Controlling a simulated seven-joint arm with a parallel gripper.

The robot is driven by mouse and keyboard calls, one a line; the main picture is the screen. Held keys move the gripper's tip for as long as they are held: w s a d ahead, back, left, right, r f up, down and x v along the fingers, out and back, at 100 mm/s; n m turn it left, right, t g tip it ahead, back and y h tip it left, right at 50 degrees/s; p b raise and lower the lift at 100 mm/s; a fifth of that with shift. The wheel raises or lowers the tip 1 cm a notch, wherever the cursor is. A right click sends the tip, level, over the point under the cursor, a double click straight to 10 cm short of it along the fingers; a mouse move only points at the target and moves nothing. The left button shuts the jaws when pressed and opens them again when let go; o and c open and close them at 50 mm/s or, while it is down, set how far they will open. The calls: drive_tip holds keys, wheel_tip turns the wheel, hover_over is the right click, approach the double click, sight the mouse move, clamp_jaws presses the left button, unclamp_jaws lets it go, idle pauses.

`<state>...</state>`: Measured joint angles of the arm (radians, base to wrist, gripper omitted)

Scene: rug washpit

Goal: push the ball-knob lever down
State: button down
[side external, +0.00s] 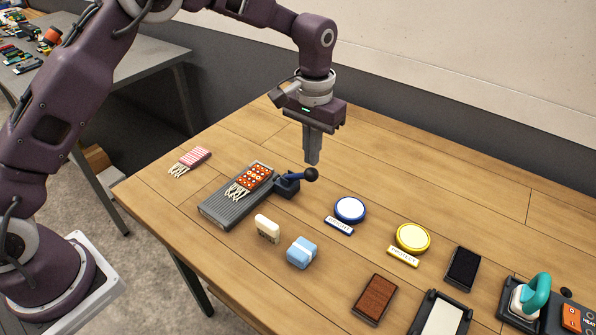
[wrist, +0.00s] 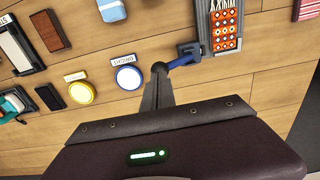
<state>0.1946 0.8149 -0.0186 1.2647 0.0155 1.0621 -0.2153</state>
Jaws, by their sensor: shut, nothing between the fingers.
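The ball-knob lever has a black ball (side external: 311,174) on a blue arm, which sticks out to the right from a dark blue base (side external: 287,187) beside a grey ribbed tray. In the side view the lever arm looks close to level, tilted slightly up toward the ball. The wrist view shows the ball (wrist: 159,67) and the blue arm (wrist: 183,60). My gripper (side external: 312,162) is shut and empty, pointing down with its fingertips just above the ball. In the wrist view the fingertips (wrist: 158,80) appear right at the ball; I cannot tell whether they touch.
The grey tray (side external: 222,210) holds an orange patterned rug piece (side external: 254,178). A blue button (side external: 349,209) and a yellow button (side external: 413,238) stand to the right. A cream block (side external: 267,229) and a light blue block (side external: 301,253) lie in front. The table behind the lever is clear.

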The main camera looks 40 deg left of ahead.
sight(313, 170)
drive_tip(key=shift+d+f, duration=0.15)
drive_tip(key=shift+f, duration=0.85)
drive_tip(key=shift+d+f, duration=0.1)
drive_tip(key=shift+f, duration=0.85)
drive_tip(key=shift+r, duration=4.1)
